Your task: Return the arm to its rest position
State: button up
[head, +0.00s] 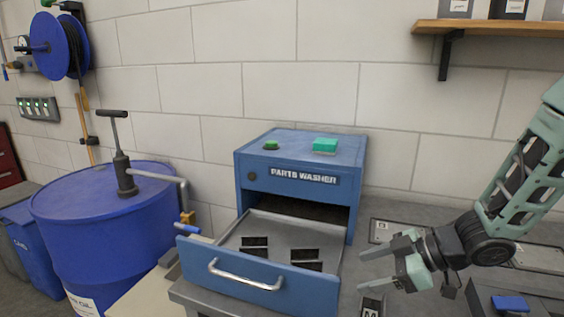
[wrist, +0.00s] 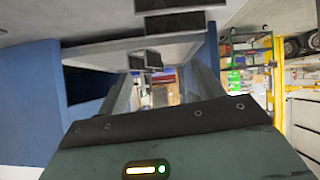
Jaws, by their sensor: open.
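My gripper (head: 375,266) is open and empty in the head view, at the right of the blue parts washer's pulled-out drawer. Its fingers point left toward the drawer and are apart from the handle. My green arm comes in from the right edge. In the wrist view my gripper (wrist: 160,85) shows two grey fingers spread apart with nothing held between them.
The blue parts washer (head: 300,160) has its drawer front (head: 255,280) pulled open. A green button (head: 271,145) and a teal block (head: 325,146) are on its top. A blue drum (head: 100,240) with a hand pump stands at left. A wooden shelf (head: 490,28) hangs at upper right.

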jog(key=w+d+r+m+t+h, duration=0.1)
jog(key=d+r+m+t+h, duration=0.15)
jog(key=d+m+h, duration=0.7)
jog(key=s+d+r+m+g, duration=0.1)
jog(key=s+d+m+g, duration=0.4)
jog(key=s, duration=0.6)
jog(key=s+a+r+n, duration=0.1)
jog(key=s+a+n, duration=0.2)
jog(key=s+a, duration=0.4)
jog(key=s+a+r+n+g, duration=0.1)
jog(key=s+a+r+n, duration=0.1)
jog(key=s+a+n, duration=0.2)
jog(key=s+a, duration=0.3)
jog(key=a, duration=0.4)
jog(key=shift+a+p, duration=0.2)
jog(key=shift+p, duration=0.1)
jog(key=shift+w+g, duration=0.1)
jog(key=shift+g, duration=0.15)
